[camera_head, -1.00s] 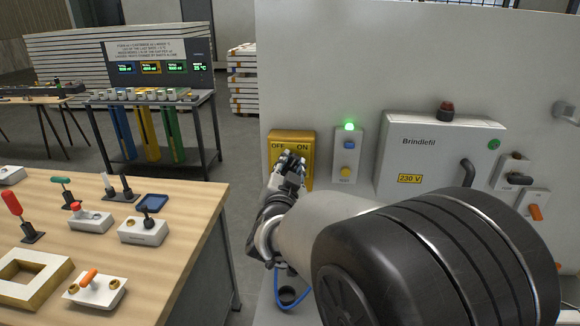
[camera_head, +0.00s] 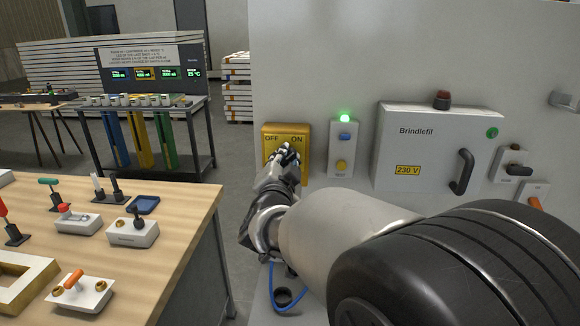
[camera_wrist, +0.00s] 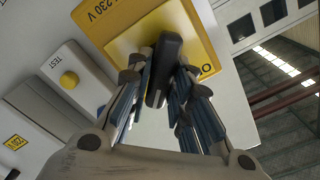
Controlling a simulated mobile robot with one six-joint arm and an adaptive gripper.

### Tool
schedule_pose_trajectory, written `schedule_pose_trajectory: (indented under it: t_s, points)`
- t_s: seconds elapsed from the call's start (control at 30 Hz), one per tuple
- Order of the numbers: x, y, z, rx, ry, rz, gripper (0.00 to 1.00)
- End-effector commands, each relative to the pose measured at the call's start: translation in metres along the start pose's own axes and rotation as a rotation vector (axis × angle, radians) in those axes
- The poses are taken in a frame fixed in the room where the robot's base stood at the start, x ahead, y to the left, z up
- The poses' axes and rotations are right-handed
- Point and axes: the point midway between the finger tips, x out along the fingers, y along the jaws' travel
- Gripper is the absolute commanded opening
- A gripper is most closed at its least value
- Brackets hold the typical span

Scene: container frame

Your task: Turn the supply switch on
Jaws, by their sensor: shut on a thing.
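The supply switch is a yellow box (camera_head: 269,147) on the pale panel, with OFF at its upper left and ON at its upper right. Its black handle (camera_wrist: 165,70) shows in the wrist view between my fingers. My gripper (camera_head: 287,158) is at the front of the yellow box, and in the wrist view my gripper (camera_wrist: 160,92) is shut on the handle. In the head view the handle is hidden behind my fingers, so its exact setting is hard to tell there. The wrist view sees the box tilted.
Right of the switch is a grey box with a lit green lamp (camera_head: 344,119), a blue button and a yellow TEST button (camera_head: 341,165). Farther right is the Brindlefil cabinet (camera_head: 420,150). A wooden bench (camera_head: 170,210) with several small devices stands at the left.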

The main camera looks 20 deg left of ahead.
Motion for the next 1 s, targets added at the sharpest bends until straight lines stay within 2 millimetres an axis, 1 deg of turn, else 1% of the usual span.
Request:
schedule_pose_trajectory:
  t_s: [0.03,0.2,0.23,0.5,0.73,0.83,0.93,1.0]
  points:
    - [0.001,-0.004,-0.005,0.006,0.009,-0.006,0.0]
    - [0.001,-0.004,-0.005,0.005,0.009,-0.007,0.0]
    - [0.001,-0.005,-0.005,0.004,0.01,-0.007,0.21]
    - [0.001,-0.004,-0.005,0.003,0.01,-0.006,0.38]
    - [0.001,-0.003,-0.004,0.002,0.006,-0.004,0.38]
    - [-0.002,-0.003,-0.003,0.001,0.005,-0.004,0.38]
    - [-0.013,-0.004,-0.003,0.001,0.003,-0.005,0.38]
    - [-0.025,-0.004,-0.003,0.001,0.002,-0.006,0.38]
